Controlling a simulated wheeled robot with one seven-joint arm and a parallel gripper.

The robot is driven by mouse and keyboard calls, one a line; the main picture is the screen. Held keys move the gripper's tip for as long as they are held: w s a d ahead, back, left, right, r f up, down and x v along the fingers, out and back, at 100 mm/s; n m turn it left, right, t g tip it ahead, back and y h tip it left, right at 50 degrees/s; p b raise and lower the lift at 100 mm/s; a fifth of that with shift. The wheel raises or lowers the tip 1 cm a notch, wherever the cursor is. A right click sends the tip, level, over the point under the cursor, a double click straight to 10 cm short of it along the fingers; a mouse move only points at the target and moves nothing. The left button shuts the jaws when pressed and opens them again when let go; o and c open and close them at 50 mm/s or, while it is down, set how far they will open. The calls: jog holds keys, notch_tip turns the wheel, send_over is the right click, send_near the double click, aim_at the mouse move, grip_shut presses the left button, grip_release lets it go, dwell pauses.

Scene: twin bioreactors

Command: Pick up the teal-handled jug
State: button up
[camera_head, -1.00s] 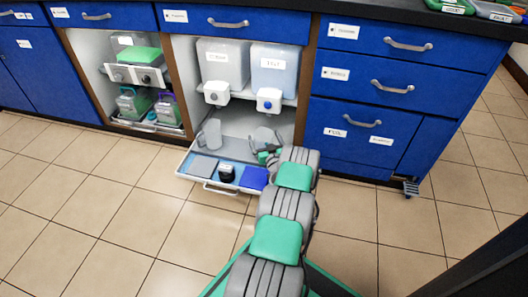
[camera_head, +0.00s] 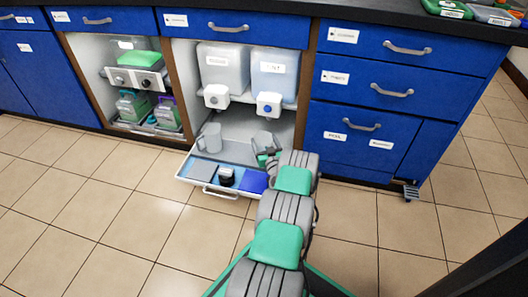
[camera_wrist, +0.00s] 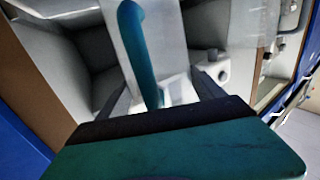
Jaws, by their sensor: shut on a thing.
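The teal-handled jug shows close up in the wrist view, with its teal handle (camera_wrist: 140,50) between the fingers of my gripper (camera_wrist: 160,88). Its clear body (camera_wrist: 173,35) is just beyond the handle. My gripper is shut on the handle. In the head view, the jug's greyish clear body (camera_head: 265,139) is at the right rear of the pulled-out tray, just past my gripper (camera_head: 266,159). The jug looks tilted there. My gripper and arm partly hide it, and I cannot tell whether its base touches the tray.
The pulled-out tray (camera_head: 206,189) also holds another clear jug (camera_head: 210,138), a grey block, a small dark jar (camera_head: 226,177) and a blue block (camera_head: 254,181). Two tapped containers (camera_head: 222,67) stand on the shelf above. Blue drawers (camera_head: 345,144) are to the right. The floor in front is clear.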

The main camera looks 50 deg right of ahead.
jog(key=c, duration=0.4)
jog(key=shift+c, duration=0.2)
